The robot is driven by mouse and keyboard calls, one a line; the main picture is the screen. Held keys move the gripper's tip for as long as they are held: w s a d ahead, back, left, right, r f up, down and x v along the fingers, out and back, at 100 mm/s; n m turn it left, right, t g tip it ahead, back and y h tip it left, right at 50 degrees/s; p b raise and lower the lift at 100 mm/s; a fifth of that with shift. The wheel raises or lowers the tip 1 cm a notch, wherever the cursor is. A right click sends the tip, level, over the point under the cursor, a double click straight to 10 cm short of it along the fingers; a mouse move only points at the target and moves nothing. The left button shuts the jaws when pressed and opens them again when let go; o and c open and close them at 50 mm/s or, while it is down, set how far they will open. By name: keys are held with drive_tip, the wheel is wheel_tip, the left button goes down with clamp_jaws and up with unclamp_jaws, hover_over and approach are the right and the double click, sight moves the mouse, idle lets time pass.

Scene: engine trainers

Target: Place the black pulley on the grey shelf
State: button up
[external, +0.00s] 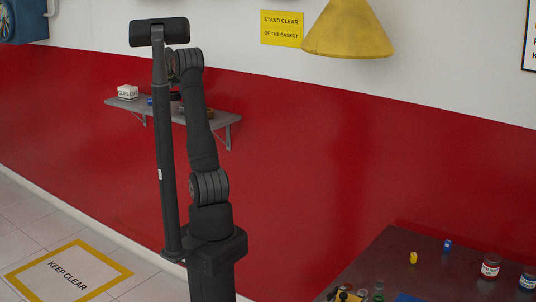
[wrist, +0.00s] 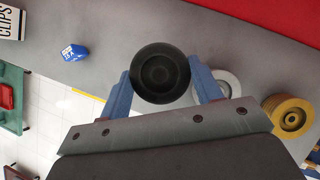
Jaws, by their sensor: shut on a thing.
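My gripper (wrist: 160,80) is shut on the black pulley (wrist: 160,72), with one blue finger on each side of it. The pulley's round face is toward the wrist camera. The grey shelf (wrist: 120,35) lies beneath it in the wrist view. I cannot tell whether the pulley touches the shelf or hangs just above it. In the external view the grey shelf (external: 222,117) is on the red wall, and my arm hides part of it and most of the gripper.
A white pulley (wrist: 227,82) sits close beside the right finger, with a yellow pulley (wrist: 289,117) farther right. A small blue block (wrist: 74,52) and a white clips box (wrist: 10,22) are on the left. The shelf between block and black pulley is bare.

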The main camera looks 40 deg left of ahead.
drive_tip(key=shift+s+a+f, duration=0.2)
drive_tip(key=shift+a+f, duration=0.1)
drive_tip(key=shift+a, duration=0.2)
drive_tip(key=shift+f, duration=1.95)
drive_tip(key=shift+f, duration=0.15)
drive_tip(key=o, duration=1.3)
drive_tip(key=v, duration=1.2)
drive_tip(key=shift+d, duration=0.1)
